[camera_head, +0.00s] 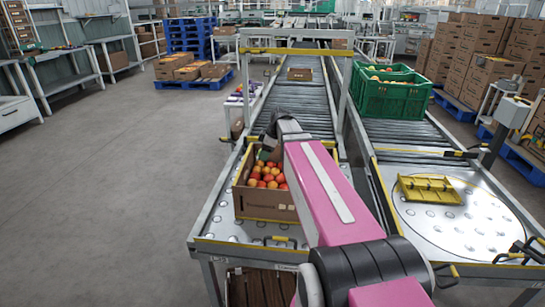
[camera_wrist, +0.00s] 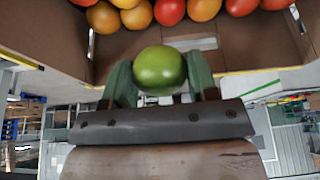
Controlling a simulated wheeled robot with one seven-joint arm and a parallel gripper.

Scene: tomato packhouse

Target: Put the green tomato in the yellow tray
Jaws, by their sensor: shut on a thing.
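In the wrist view a round green tomato (camera_wrist: 159,70) sits between the two fingers of my gripper (camera_wrist: 159,82), which is shut on it. The tomato is at the near wall of a cardboard box (camera_wrist: 240,45), apart from the row of other tomatoes. In the head view my gripper (camera_head: 268,148) is over the far side of the box (camera_head: 265,205), mostly hidden by my pink arm, and the green tomato cannot be clearly made out. The yellow tray (camera_head: 430,189) lies on the round steel plate at the right and looks empty.
Red and orange tomatoes (camera_head: 266,174) fill the box. A yellow-edged rail (camera_head: 378,205) runs between the box's table and the round plate (camera_head: 470,225). Green crates (camera_head: 385,95) stand on the right conveyor behind. A post with a control box (camera_head: 512,112) rises at the right.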

